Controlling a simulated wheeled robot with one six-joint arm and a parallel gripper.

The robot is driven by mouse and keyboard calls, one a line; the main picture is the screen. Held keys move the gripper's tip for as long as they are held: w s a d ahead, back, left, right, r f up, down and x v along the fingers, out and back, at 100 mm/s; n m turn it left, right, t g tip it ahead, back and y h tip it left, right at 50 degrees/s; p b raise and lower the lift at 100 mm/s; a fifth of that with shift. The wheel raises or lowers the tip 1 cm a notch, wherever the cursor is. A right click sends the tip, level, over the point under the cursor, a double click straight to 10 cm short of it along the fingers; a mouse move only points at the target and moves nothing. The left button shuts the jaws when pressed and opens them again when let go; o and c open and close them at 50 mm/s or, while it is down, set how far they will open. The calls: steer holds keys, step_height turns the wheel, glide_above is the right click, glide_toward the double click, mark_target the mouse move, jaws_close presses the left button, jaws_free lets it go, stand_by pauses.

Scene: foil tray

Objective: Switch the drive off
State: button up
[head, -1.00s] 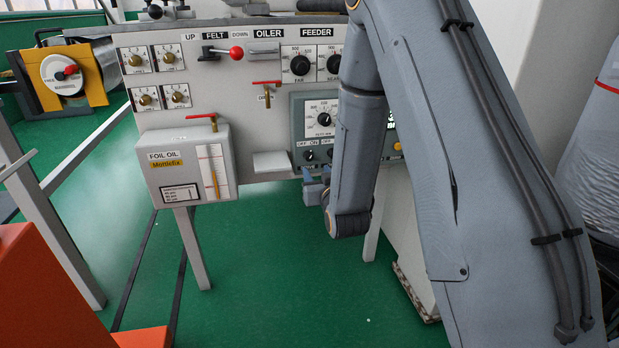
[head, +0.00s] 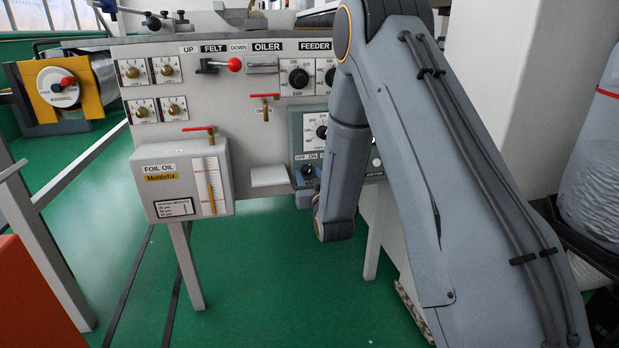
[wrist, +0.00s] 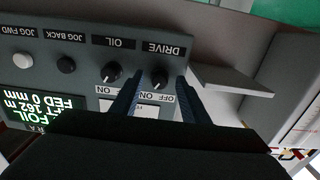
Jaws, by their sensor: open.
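In the wrist view the panel appears upside down. The black DRIVE knob (wrist: 159,78) lies between the two fingertips of my gripper (wrist: 158,86), which is open. I cannot tell whether the fingers touch the knob, nor which way it points. Its OFF and ON labels (wrist: 157,97) are partly covered by the fingers. In the head view the grey control box (head: 297,127) is largely covered by my arm. A small dark knob (head: 308,171) shows on its lower left, and only a little of my gripper shows below it.
The black OIL knob (wrist: 112,72) sits close beside one finger. A pale ledge (wrist: 228,82) juts out beside the other finger; it also shows in the head view (head: 269,176). The FOIL OIL box (head: 160,205) stands left of it. Jog buttons (wrist: 66,65) and a lit display (wrist: 40,106) are farther along.

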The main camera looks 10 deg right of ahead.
jaws_close()
steer(key=shift+n, duration=0.3)
steer(key=n+p, duration=0.2)
steer(key=n, duration=0.3)
steer(key=n+p, duration=0.1)
steer(key=n, duration=0.5)
stand_by(0.4)
steer(key=shift+n, duration=0.3)
jaws_free()
